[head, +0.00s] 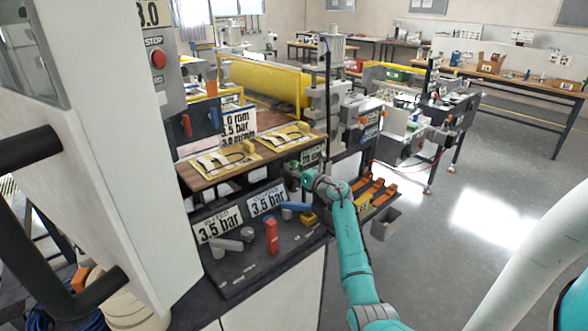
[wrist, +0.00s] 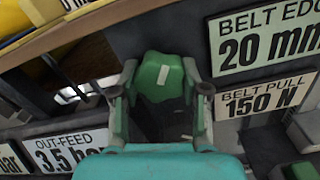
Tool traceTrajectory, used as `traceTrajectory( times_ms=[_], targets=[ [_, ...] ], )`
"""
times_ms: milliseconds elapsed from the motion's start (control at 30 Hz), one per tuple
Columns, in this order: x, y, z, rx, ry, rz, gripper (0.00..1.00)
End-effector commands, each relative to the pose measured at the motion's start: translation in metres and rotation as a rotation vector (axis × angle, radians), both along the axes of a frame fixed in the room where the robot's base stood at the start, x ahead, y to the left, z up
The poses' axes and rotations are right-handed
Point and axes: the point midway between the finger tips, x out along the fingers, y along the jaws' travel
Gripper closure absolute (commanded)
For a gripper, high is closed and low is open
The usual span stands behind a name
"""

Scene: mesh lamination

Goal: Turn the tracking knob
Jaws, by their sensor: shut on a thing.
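The green knob (wrist: 160,72) with a white mark shows in the wrist view, on the dark panel left of the BELT EDGE 20 mm sign (wrist: 265,40). The white mark is slightly tilted from upright. My gripper (wrist: 163,92) has one finger on each side of the knob and is shut on it. In the head view my gripper (head: 297,180) is at the right part of the panel under the wooden shelf. There the knob is mostly hidden by my gripper, and its mark cannot be read.
The BELT PULL 150 N sign (wrist: 264,97) is right of my gripper, with another green part (wrist: 301,171) below. The wooden shelf edge (wrist: 100,22) runs close above. A red handle (head: 272,236) and blue handle (head: 295,206) stand on the lower ledge.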

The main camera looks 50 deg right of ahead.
Motion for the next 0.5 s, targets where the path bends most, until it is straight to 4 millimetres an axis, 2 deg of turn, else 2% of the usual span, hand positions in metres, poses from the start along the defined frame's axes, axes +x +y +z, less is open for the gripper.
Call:
traceTrajectory(
  times_ms=[400,433,500],
  targets=[
    [0.0003,0.0007,-0.002,-0.004,0.004,0.002,0.9],
    [0.0002,0.0008,-0.0021,-0.004,0.004,0.002,0.5],
    [0.0001,0.0006,-0.0018,-0.004,0.004,0.001,0.32]
  ],
)
